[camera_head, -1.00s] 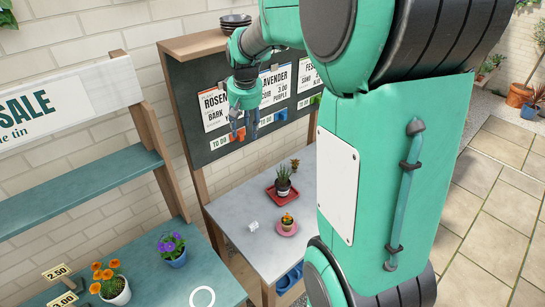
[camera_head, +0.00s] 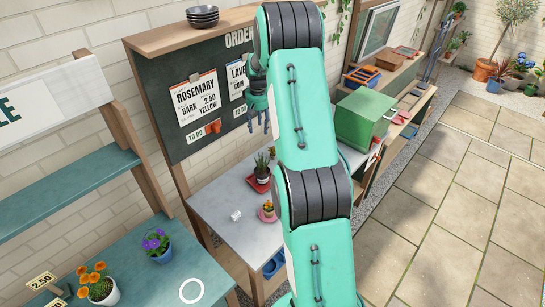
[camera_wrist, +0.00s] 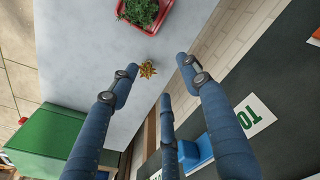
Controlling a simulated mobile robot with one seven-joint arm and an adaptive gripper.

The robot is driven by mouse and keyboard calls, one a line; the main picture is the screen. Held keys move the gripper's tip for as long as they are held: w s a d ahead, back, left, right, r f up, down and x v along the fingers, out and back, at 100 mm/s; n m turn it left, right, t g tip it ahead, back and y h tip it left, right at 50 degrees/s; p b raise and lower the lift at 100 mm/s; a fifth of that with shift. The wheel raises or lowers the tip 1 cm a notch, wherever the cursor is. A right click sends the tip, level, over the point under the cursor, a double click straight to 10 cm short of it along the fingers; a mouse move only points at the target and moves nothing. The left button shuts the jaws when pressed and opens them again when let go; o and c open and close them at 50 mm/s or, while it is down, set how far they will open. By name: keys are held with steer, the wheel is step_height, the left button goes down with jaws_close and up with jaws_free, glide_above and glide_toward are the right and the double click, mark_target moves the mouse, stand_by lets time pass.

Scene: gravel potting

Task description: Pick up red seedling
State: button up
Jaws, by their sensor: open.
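A small seedling with orange-brown spiky leaves (camera_wrist: 148,70) shows in the wrist view at the edge of the grey table, between my spread fingers. No plainly red seedling shows; I cannot tell its true colour. In the head view a small plant (camera_head: 272,153) stands just behind the potted spiky plant, partly close to my arm. My gripper (camera_wrist: 160,76) is open and empty, its blue fingers apart around the seedling in the picture, with no contact visible. In the head view my gripper (camera_head: 258,122) hangs in front of the order board, above the table's back.
A red tray (camera_wrist: 118,10) holds a green plant (camera_wrist: 142,12). A pink saucer (camera_head: 262,217) with a small potted plant and a white block (camera_head: 236,215) are on the grey table (camera_head: 215,200). The order board (camera_head: 165,140) stands behind. A green box (camera_head: 360,118) is at right.

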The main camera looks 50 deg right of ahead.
steer(key=shift+g+y, duration=0.3)
steer(key=shift+g, duration=0.1)
steer(key=d+f, duration=0.4)
steer(key=f, duration=0.2)
steer(key=d+f, duration=0.3)
steer(key=f, duration=0.2)
steer(key=w+d+f, duration=0.1)
steer(key=d+f, duration=0.3)
steer(key=f, duration=0.2)
steer(key=shift+d+f+p, duration=0.3)
steer(key=shift+p, duration=0.05)
steer(key=shift+w+a+f, duration=0.15)
steer(key=shift+w, duration=0.35)
steer(key=shift+f, duration=1.1)
steer(key=shift+f, duration=0.2)
steer(key=shift+f, duration=2.4)
